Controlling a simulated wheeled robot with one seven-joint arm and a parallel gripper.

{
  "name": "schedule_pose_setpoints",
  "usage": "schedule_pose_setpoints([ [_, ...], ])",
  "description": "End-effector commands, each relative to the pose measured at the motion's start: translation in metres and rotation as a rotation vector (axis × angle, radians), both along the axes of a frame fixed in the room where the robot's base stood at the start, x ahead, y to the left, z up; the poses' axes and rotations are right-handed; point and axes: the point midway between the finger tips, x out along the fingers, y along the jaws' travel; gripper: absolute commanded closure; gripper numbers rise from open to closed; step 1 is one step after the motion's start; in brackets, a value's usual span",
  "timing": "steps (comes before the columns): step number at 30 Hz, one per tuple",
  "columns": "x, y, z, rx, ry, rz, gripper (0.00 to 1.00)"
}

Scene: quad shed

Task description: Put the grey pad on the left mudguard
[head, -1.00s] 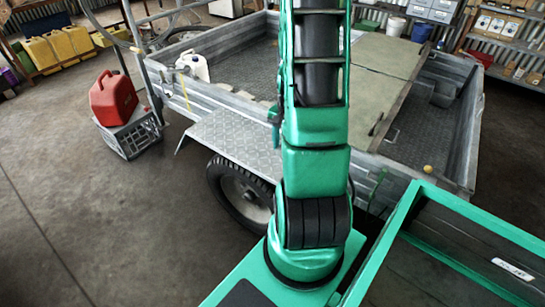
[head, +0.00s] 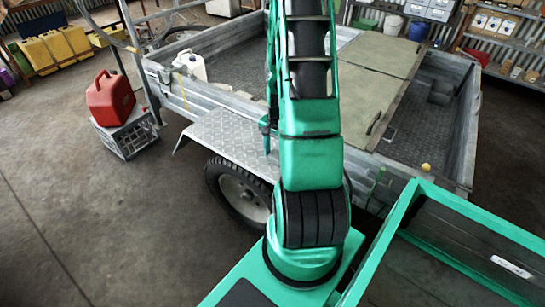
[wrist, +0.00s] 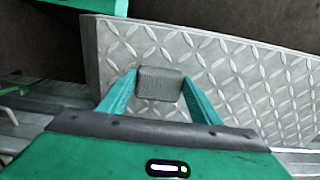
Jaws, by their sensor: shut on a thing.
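The grey pad (wrist: 159,84) is a small, dark, rounded block in the wrist view. My gripper (wrist: 160,76) has its two green fingers on either side of the pad and is shut on it. The mudguard (head: 227,136) is a silver tread-plate shelf over the trailer's near wheel. In the wrist view the mudguard (wrist: 245,88) fills the background behind the pad, and the pad is over its plate. I cannot tell whether the pad touches it. In the head view my arm hides the pad.
The trailer bed (head: 240,70) lies behind the mudguard, with a pale board (head: 375,65) and a white jug (head: 191,66) in it. A red fuel can (head: 110,98) sits on a grey crate (head: 127,137) at left. The floor at the front left is clear.

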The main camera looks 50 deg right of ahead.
Motion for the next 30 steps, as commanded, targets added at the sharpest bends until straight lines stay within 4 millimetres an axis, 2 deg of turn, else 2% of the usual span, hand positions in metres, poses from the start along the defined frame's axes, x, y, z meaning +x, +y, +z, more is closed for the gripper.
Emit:
schedule_pose_setpoints([
  [3,0.000,0.000,-0.002,0.000,0.000,0.000,0.71],
  [4,0.000,0.000,-0.002,0.000,0.000,0.000,0.38],
  [6,0.000,0.000,-0.002,0.000,0.000,0.000,0.24],
  [15,0.000,0.000,-0.001,0.000,0.000,0.000,0.24],
  [19,0.001,0.000,0.006,-0.002,-0.002,0.000,0.24],
  [23,0.001,-0.001,0.021,-0.003,-0.003,0.000,0.24],
  [30,0.001,-0.001,0.061,-0.004,-0.004,0.000,0.24],
])
